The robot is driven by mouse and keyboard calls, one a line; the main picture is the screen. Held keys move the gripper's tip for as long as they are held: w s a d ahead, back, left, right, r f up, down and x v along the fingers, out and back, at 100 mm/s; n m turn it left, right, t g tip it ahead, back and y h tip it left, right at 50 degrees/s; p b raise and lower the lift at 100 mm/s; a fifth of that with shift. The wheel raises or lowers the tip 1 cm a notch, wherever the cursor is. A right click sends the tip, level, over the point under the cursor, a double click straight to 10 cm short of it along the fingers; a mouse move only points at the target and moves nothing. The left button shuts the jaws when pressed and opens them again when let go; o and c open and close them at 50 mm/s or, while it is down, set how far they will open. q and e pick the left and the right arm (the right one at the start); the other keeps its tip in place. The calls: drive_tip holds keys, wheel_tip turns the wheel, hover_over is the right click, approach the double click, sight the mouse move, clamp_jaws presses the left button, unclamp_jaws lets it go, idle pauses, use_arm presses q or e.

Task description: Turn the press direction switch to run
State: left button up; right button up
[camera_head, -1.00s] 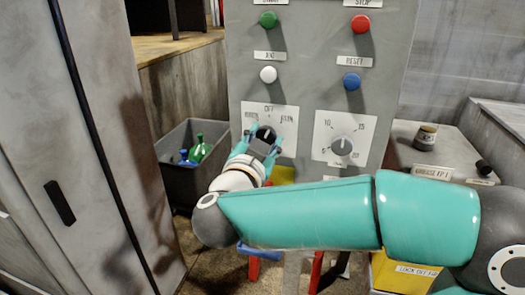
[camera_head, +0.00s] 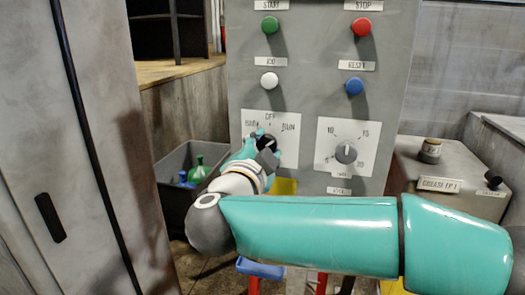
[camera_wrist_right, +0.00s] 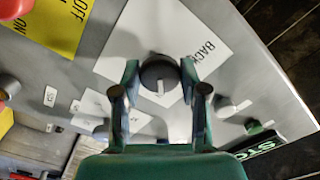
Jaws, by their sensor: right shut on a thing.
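In the right wrist view the knob (camera_wrist_right: 160,76) sits between the two fingertips (camera_wrist_right: 160,82). Its white pointer points down in that view, away from the BACK label (camera_wrist_right: 208,52); the RUN label is hidden there. In the head view the gripper covers part of the knob and plate. My left gripper is not in view.
A second dial (camera_head: 346,153) sits right of the switch. Green (camera_head: 270,25), red (camera_head: 361,27), white (camera_head: 269,81) and blue (camera_head: 354,86) buttons are above. A grey bin (camera_head: 176,213) with bottles stands left; a grease box (camera_head: 448,185) stands right.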

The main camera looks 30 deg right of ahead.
drive_tip(key=o, duration=1.1)
drive_tip(key=shift+d, duration=0.1)
drive_tip(key=shift+o, duration=0.2)
drive_tip(key=v, duration=1.2)
drive_tip(key=shift+f, duration=0.1)
